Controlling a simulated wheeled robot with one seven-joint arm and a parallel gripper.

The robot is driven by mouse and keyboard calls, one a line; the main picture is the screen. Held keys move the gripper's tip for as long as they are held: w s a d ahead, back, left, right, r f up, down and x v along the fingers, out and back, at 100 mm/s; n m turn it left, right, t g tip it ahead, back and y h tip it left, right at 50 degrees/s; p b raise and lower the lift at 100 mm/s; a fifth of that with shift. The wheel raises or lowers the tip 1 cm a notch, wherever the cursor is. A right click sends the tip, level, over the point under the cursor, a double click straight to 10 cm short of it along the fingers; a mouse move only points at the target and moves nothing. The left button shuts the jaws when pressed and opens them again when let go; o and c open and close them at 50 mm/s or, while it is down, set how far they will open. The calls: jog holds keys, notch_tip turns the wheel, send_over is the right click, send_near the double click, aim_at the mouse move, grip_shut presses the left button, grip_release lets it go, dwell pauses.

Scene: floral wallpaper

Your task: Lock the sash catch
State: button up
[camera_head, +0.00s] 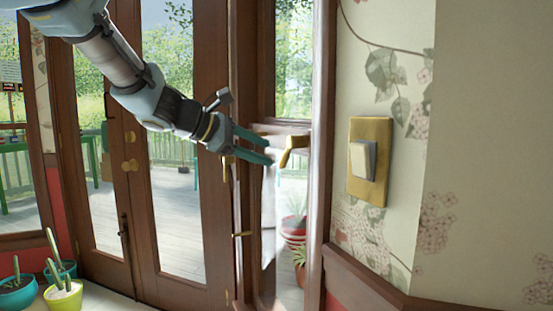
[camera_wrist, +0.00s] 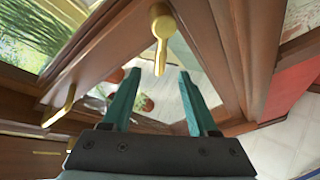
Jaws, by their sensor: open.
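The brass sash catch (camera_head: 293,148) sits on the wooden window rail to the right of my gripper, its lever hanging downward. In the wrist view the catch (camera_wrist: 160,35) has a round base at the top, and its lever points down the picture toward the gap between the fingertips. My gripper (camera_head: 269,151) has two teal fingers, open and empty, reaching toward the catch. In the wrist view the fingertips (camera_wrist: 158,72) stand on either side below the lever's end. I cannot tell whether they touch it.
A brass light switch plate (camera_head: 370,186) is on the floral wall at right. Glass doors (camera_head: 180,190) stand at left. Another brass fitting (camera_wrist: 60,108) is at left in the wrist view. Potted plants (camera_head: 62,280) stand at lower left; one striped pot (camera_head: 293,230) shows through the glass.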

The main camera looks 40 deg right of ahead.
jog(key=v, duration=0.3)
jog(key=shift+a+r, duration=0.15)
jog(key=shift+a, duration=0.25)
